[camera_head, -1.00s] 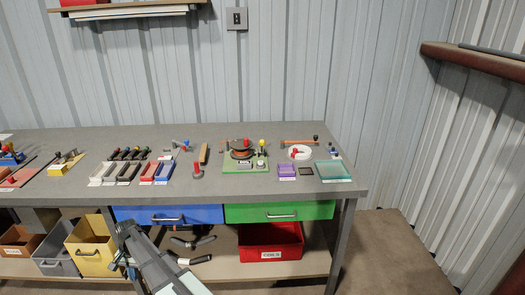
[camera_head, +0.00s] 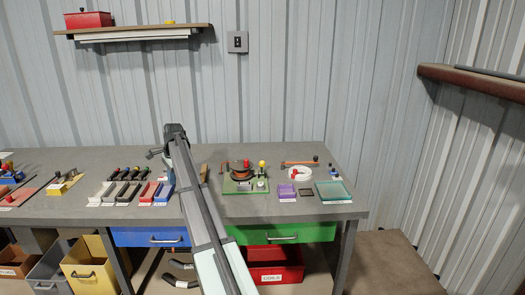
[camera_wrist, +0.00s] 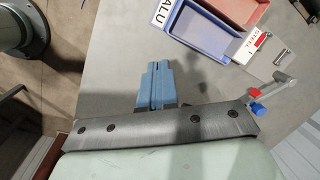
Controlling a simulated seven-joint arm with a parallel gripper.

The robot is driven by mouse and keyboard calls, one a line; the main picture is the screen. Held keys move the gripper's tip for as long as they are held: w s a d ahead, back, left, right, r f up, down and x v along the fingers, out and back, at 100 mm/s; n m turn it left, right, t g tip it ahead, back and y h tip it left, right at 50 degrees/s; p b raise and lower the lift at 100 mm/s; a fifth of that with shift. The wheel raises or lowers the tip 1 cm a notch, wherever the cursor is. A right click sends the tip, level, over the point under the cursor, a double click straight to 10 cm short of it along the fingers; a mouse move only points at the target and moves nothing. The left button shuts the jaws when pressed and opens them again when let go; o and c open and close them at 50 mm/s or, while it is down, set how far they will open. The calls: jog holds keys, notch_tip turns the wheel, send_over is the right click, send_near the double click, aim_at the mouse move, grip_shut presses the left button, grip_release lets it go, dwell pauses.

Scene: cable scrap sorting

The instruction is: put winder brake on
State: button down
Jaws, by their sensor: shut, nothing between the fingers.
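The winder is a green base plate (camera_head: 232,188) carrying a copper-brown spool (camera_head: 239,171) with a red knob (camera_head: 246,163) on top. An upright lever with a yellow ball (camera_head: 262,163) stands at its right side. I cannot tell which part is the brake or how it is set. The winder is not in the wrist view. My gripper shows in the wrist view with its blue fingers (camera_wrist: 155,72) shut and empty above the grey bench. In the head view my arm reaches over the bench to the left of the winder.
The blue tray (camera_wrist: 202,30) and the red tray (camera_wrist: 245,10) lie ahead of my fingers. A small crank with red and blue ends (camera_wrist: 273,93) lies to their right. A purple tray (camera_head: 286,190) and a teal tray (camera_head: 333,190) are right of the winder.

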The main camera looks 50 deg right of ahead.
jog(key=s+d+r+m+g, duration=0.15)
jog(key=s+d, duration=0.25)
jog(key=d, duration=0.6)
jog(key=s+d+r+m+t, duration=0.1)
jog(key=s+d+r+m, duration=0.2)
jog(key=d, duration=0.7)
jog(key=m+g+h, duration=0.1)
jog(key=m+g, duration=0.1)
jog(key=m, duration=0.1)
send_near(262, 162)
notch_tip(262, 162, down, 2)
jog(key=s+a, duration=0.2)
jog(key=s, duration=0.1)
jog(key=shift+t, duration=0.25)
jog(key=shift+w+f, duration=0.2)
jog(key=shift+f, duration=3.6)
jog(key=shift+w+d, duration=0.45)
jog(key=shift+w+d+r, duration=0.3)
jog(key=shift+w+d, duration=0.35)
jog(key=shift+w, duration=0.05)
jog(key=shift+w+d+r, duration=0.2)
jog(key=shift+w+d, duration=0.75)
jog(key=shift+w+d+f, duration=0.1)
jog(key=shift+w+d, duration=0.55)
jog(key=shift+d, duration=0.05)
jog(key=shift+w+d+f, duration=0.45)
jog(key=shift+w+d, duration=0.25)
jog(key=shift+w, duration=0.05)
